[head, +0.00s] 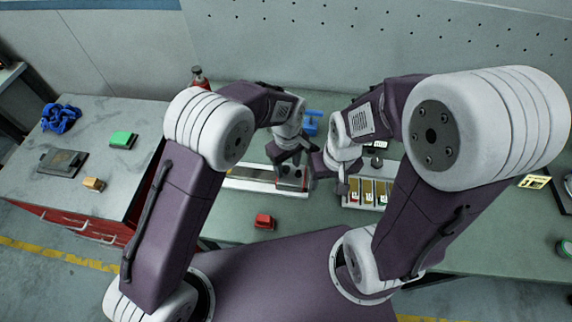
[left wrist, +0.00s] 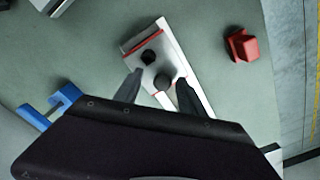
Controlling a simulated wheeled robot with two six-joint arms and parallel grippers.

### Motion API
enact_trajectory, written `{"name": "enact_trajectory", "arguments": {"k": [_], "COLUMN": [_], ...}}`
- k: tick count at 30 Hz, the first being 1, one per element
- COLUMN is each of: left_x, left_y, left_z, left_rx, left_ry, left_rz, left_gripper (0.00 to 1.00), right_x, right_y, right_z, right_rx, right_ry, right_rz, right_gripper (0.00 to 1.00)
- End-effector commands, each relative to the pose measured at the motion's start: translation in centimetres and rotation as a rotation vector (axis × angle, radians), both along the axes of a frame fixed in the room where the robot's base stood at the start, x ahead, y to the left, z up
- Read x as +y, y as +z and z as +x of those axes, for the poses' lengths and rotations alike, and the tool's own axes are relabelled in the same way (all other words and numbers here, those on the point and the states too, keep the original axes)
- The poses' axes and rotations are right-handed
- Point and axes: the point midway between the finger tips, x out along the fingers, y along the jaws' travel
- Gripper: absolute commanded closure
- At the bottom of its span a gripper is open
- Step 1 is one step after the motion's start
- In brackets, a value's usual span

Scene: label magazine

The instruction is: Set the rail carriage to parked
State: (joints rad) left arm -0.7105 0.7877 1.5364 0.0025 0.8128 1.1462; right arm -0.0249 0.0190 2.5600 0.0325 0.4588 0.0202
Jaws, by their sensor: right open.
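The rail (head: 250,183) is a pale, long track on the bench, partly hidden by my left arm. The rail carriage (left wrist: 152,50), a light block with dark round knobs and a red edge, is at the rail's right end in the head view (head: 291,183). My left gripper (head: 291,170) is over the carriage. In the left wrist view its fingers (left wrist: 160,77) are apart, with a dark knob showing between them; whether they touch it I cannot tell. My right gripper (head: 328,178) is open, right of the carriage and near the label magazine (head: 369,207).
A red block (head: 264,221) lies in front of the rail. A blue object (head: 312,122) stands behind the grippers. A red drawer cabinet (head: 95,228) at left bears a green block (head: 122,139), a blue item (head: 61,118) and a dark plate (head: 62,162). The front right bench is mostly clear.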

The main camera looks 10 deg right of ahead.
Motion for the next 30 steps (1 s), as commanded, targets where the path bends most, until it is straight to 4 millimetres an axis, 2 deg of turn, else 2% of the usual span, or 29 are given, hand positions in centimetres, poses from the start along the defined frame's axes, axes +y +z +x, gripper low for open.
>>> {"name": "enact_trajectory", "arguments": {"k": [8, 11, 18, 21, 24, 30], "left_x": [0.1, 0.0, -0.2, -0.2, -0.1, -0.1], "left_y": [0.1, 1.5, 6.8, 8.2, 8.9, 9.1], "left_z": [0.0, 0.1, 0.0, 0.0, -0.1, -0.1], "left_rx": [0.001, -0.002, -0.003, -0.001, 0.0, 0.001], "left_ry": [0.0, -0.001, -0.001, -0.001, -0.001, -0.001], "left_rz": [0.002, 0.0, 0.0, 0.002, 0.003, 0.004], "left_gripper": [0.53, 0.53, 0.53, 0.53, 0.53, 0.53], "right_x": [0.0, 0.0, 0.0, 0.0, 0.0, 0.0], "right_y": [-0.1, -0.5, -1.3, -1.3, -1.3, -1.3], "right_z": [0.0, 0.0, 0.0, 0.0, 0.0, 0.0], "right_rx": [0.0, 0.0, 0.0, 0.0, 0.0, 0.0], "right_ry": [0.0, 0.0, 0.0, 0.0, 0.0, 0.0], "right_rz": [0.0, 0.0, 0.0, 0.0, 0.0, 0.0], "right_gripper": [0.48, 0.48, 0.48, 0.48, 0.48, 0.48]}}
